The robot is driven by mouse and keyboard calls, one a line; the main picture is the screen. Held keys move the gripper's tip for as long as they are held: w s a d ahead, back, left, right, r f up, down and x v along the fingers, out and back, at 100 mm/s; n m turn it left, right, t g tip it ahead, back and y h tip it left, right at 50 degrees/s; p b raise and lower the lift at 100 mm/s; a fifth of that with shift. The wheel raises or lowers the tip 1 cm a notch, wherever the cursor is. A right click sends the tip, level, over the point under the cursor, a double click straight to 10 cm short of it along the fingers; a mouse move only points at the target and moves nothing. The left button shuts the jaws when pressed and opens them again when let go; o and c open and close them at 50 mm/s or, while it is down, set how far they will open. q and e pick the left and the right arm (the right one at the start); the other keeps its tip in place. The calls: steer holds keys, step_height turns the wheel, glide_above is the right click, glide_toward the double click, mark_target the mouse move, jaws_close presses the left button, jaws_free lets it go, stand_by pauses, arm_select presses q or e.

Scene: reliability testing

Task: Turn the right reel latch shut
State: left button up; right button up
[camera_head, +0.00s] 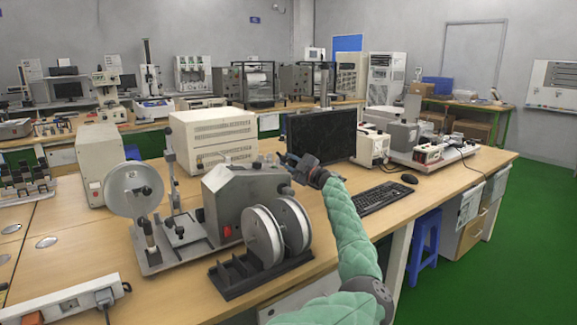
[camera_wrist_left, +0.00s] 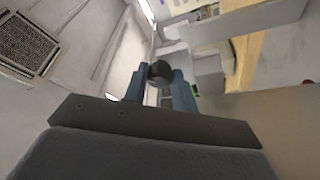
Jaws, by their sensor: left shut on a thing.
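The grey reel machine (camera_head: 246,194) stands on the wooden bench, with a large pale reel (camera_head: 133,188) upright on its left side. My left gripper (camera_head: 289,159) is at the machine's upper right side, at the end of a green padded arm. In the left wrist view its two blue fingers (camera_wrist_left: 172,88) are shut on a small dark round knob (camera_wrist_left: 159,72). The knob appears to be the right reel latch. In the head view the gripper hides it, so its turn angle cannot be told. My right gripper is not in view.
Two loose reels (camera_head: 264,237) stand in a black rack (camera_head: 232,281) in front of the machine, close to my arm. A monitor (camera_head: 321,134) stands behind the gripper. A keyboard (camera_head: 379,197) and mouse (camera_head: 409,178) lie to the right. A power strip (camera_head: 66,301) lies front left.

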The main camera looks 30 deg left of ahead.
arm_select(q)
steer(key=n+g+h+b, duration=0.1)
steer(key=n, duration=0.3)
steer(key=n+h, duration=0.1)
steer(key=n, duration=0.3)
steer(key=shift+r+h+b, duration=0.2)
steer(key=shift+h+b, duration=0.1)
steer(key=shift+h, duration=0.1)
steer(key=shift+n+h, duration=0.3)
steer(key=shift+n, duration=0.5)
steer(key=o, duration=0.8)
steer(key=shift+o, duration=1)
steer(key=shift+r, duration=0.1)
steer(key=shift+d, duration=0.15)
